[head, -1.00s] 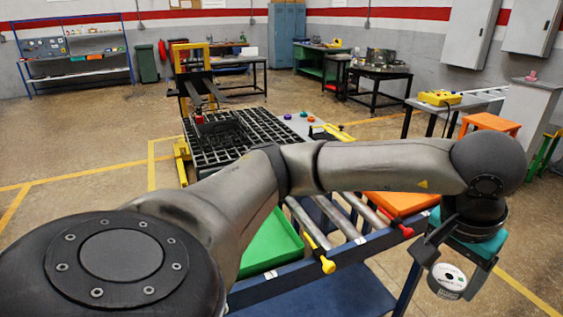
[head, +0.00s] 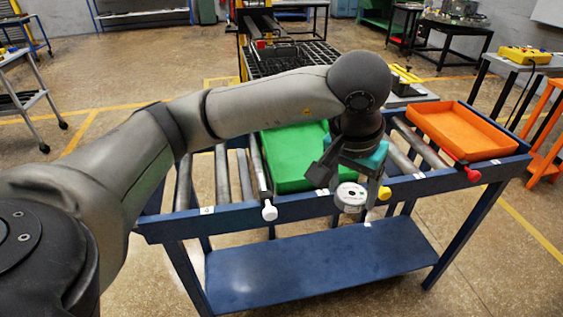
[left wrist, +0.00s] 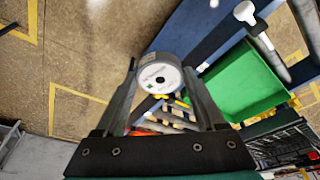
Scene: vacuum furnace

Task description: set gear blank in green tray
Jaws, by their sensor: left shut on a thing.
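The gear blank (head: 350,196) is a pale, round, thick disc with a small dark centre hole and a label. My left gripper (head: 346,187) is shut on it and holds it in the air in front of the blue roller stand's near rail. In the left wrist view the gear blank (left wrist: 160,78) sits between the two fingertips (left wrist: 165,80). The green tray (head: 290,178) lies on the rollers, just behind and left of the gripper, partly hidden by my arm. It also shows in the left wrist view (left wrist: 243,84). My right gripper is not in view.
The blue roller stand (head: 240,214) has bare rollers (head: 222,175) left of the green tray. An orange tray (head: 462,128) lies at its right end. White, yellow and red knobs stick out along the near rail. A black grid table (head: 290,60) stands behind.

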